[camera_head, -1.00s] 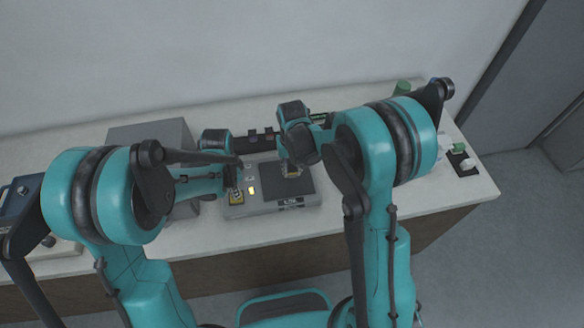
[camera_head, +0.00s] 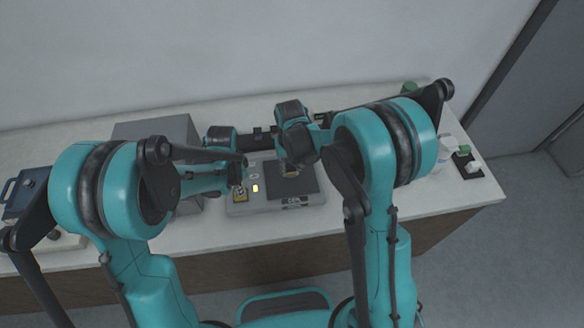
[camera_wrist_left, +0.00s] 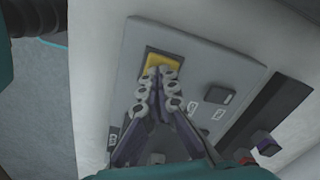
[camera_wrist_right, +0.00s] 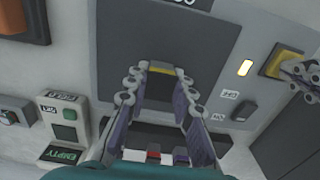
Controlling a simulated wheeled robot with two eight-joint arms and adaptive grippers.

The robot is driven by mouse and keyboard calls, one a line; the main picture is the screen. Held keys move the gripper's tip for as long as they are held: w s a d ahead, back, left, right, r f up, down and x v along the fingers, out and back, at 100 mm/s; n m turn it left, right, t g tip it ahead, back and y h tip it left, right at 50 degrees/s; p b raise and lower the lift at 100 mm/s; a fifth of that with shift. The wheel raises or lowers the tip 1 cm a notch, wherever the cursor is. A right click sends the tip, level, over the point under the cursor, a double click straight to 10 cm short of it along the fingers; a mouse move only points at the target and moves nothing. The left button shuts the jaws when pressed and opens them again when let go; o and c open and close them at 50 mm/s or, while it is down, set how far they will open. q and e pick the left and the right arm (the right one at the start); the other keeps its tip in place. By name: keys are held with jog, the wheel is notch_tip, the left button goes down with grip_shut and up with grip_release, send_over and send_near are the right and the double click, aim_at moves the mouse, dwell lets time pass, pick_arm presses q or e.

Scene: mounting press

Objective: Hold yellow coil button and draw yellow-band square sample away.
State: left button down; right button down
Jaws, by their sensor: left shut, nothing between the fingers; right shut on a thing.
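The yellow coil button (camera_head: 240,193) sits at the left of the grey press panel (camera_head: 270,207). It also shows in the left wrist view (camera_wrist_left: 172,61) and the right wrist view (camera_wrist_right: 279,63). My left gripper (camera_wrist_left: 162,74) is shut and empty, its fingertips at the button and seemingly touching it. The yellow-band square sample (camera_wrist_right: 160,71) is on or just over the dark square plate (camera_wrist_right: 167,38). My right gripper (camera_wrist_right: 161,84) is shut on it from both sides. In the head view the right wrist partly hides the sample.
A lit lamp (camera_wrist_right: 245,68) glows beside the button. A black button (camera_wrist_right: 244,111) sits on the same panel. A small station with a green button and an "EMPTY" sign (camera_wrist_right: 64,154) stands at the left in the right wrist view. A grey box (camera_head: 150,130) stands behind my left arm.

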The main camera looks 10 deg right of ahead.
jog(key=shift+d, duration=0.2)
jog(key=shift+d, duration=1.8)
jog(key=d+r, duration=0.5)
jog(key=r, duration=0.4)
dwell(0.6)
jog(key=d+r, duration=0.3)
jog(key=r, duration=0.6)
dwell(1.1)
